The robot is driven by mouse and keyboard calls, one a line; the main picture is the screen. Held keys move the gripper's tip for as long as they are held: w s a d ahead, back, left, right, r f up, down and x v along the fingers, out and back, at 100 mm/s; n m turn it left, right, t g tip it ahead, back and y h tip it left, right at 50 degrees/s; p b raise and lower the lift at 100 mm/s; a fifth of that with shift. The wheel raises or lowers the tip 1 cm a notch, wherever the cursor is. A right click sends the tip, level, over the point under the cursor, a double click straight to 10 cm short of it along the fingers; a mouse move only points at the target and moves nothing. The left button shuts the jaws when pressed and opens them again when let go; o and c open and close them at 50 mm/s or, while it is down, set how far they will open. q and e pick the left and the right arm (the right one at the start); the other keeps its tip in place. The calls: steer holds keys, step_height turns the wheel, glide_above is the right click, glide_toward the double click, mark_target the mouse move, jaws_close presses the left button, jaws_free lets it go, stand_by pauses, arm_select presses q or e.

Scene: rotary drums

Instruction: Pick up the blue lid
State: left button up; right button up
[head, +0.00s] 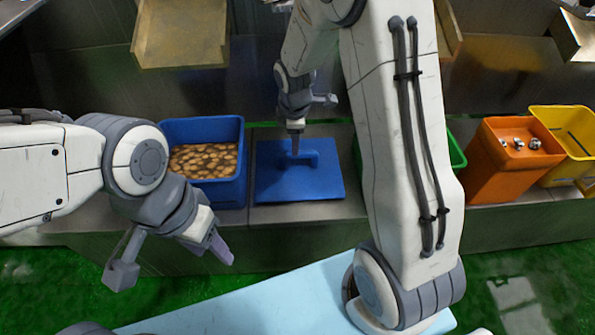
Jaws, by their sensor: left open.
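The blue lid (325,185) is a flat square plate with a raised handle (306,158), lying flat on the grey ledge in the middle of the head view. My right gripper (298,142) comes down from above at the left end of the handle. One of its fingers covers part of the handle; I cannot tell whether it touches it or how its jaws stand. My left gripper (177,269) is open and empty, in front of the ledge and to the lower left of the lid.
A blue bin (243,165) of brown round pieces stands left of the lid. A green bin (456,155), an orange bin (510,180) with metallic pieces and a yellow bin (577,165) stand to the right. A chute (181,35) hangs at the upper left.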

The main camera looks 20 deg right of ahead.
steer(key=f, duration=0.3)
steer(key=shift+w+d+b, duration=0.1)
steer(key=shift+w+b, duration=0.15)
steer(key=shift+b, duration=0.1)
steer(key=b, duration=0.2)
glide_above(298, 161)
steer(key=s+a, duration=0.1)
steer(key=s, duration=0.1)
step_height(298, 161, down, 5)
steer(key=shift+w+a+f, duration=0.1)
jaws_close()
stand_by(0.6)
